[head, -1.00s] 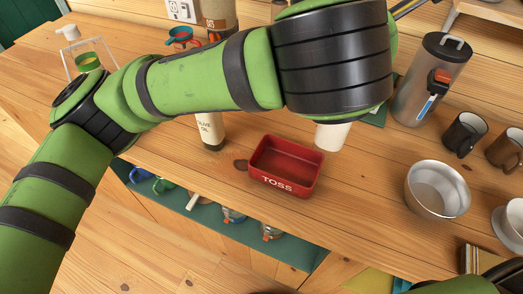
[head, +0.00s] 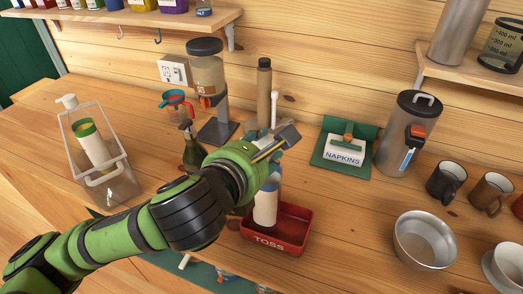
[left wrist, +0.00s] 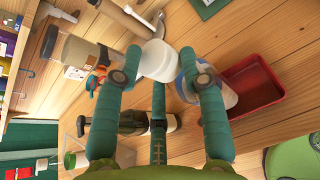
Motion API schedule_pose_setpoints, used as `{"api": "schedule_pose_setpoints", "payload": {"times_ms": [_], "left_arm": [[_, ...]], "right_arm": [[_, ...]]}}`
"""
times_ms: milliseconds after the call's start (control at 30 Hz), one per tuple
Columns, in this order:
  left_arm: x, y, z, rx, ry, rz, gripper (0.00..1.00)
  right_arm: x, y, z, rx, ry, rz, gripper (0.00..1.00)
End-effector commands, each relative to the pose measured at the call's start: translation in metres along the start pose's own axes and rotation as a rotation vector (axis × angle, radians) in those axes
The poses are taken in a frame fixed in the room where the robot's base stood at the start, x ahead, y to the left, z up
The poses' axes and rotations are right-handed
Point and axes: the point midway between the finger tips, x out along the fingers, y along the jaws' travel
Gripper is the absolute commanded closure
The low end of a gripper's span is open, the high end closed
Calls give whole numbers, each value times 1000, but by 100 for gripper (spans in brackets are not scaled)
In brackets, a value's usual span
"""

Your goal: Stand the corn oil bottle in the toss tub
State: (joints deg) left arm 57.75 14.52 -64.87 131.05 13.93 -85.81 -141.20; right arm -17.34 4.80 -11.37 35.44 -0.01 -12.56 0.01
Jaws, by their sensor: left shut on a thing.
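The red toss tub (head: 291,244) sits on the wooden counter, its label facing me. My right gripper is not in view.
A dark green bottle (head: 192,152) and a dispenser (head: 206,72) stand left of my gripper. A tall brown bottle (head: 264,90) stands behind. A napkin holder (head: 342,155), steel flask (head: 407,135) and metal bowl (head: 425,240) are to the right. A clear caddy (head: 112,182) is far left.

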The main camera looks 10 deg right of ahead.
Motion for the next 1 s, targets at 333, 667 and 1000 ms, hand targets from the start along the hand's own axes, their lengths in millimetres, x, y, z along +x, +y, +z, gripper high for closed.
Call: {"api": "schedule_pose_setpoints", "payload": {"times_ms": [333,667,1000], "left_arm": [[5,-3,-11,0,-2,1,100],[6,-4,-14,0,-1,1,35],[4,-3,-9,-1,-2,0,35]], "right_arm": [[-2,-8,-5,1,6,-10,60],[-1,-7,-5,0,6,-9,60],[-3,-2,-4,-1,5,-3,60]]}}
